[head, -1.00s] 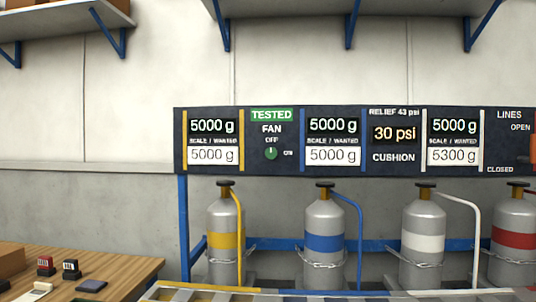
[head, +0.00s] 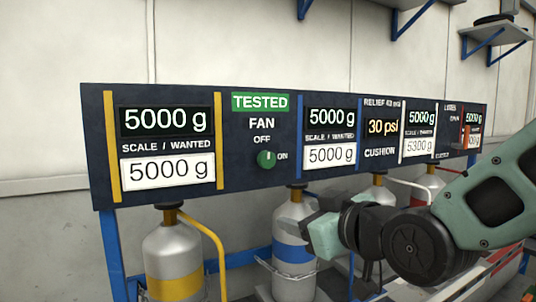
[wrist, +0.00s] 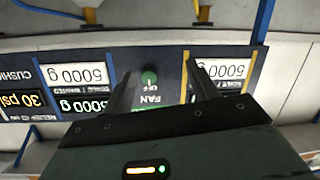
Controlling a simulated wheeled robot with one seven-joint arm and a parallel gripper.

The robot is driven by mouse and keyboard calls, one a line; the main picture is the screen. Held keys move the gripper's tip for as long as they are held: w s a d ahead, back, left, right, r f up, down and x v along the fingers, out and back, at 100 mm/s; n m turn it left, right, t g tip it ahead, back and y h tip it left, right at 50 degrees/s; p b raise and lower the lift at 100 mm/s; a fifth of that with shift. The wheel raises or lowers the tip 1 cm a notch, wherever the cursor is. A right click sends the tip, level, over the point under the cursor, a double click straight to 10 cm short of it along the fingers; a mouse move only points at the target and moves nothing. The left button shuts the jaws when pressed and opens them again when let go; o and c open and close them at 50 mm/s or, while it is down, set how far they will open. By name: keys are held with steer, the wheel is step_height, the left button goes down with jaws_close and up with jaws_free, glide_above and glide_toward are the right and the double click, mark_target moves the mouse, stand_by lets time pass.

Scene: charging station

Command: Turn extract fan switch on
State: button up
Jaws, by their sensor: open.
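The fan switch is a small round green knob (head: 266,159) on the dark panel, under the words FAN and OFF, with ON to its right. Its pointer is too small to read surely. It also shows upside down in the wrist view (wrist: 149,78), between the two fingers in the picture. My gripper (wrist: 159,70) is open and empty, its dark fingers spread apart and pointing toward the panel. In the head view my arm reaches in from the right, and its end is below and right of the knob, apart from it.
The dark panel (head: 240,190) carries several scale displays and a green TESTED sign (head: 260,102). Gas cylinders with a yellow band (head: 175,285) and a blue band (head: 290,252) stand below it. A yellow hose (head: 215,250) hangs below the left display. Blue-bracketed shelves are above.

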step_height(320, 180, up, 6)
steer(key=w+d+t, duration=0.1)
steer(key=w+t, duration=0.1)
steer(key=t, duration=0.1)
steer(key=p, duration=0.7)
glide_toward(269, 161)
steer(key=x, duration=0.8)
steer(key=shift+w+a+r, duration=0.1)
steer(key=shift+w+a, duration=0.05)
steer(key=shift+w, duration=0.25)
steer(key=shift+w+a, duration=0.3)
steer(key=shift+w, duration=0.35)
steer(key=shift+c, duration=0.3)
steer(key=c, duration=0.9)
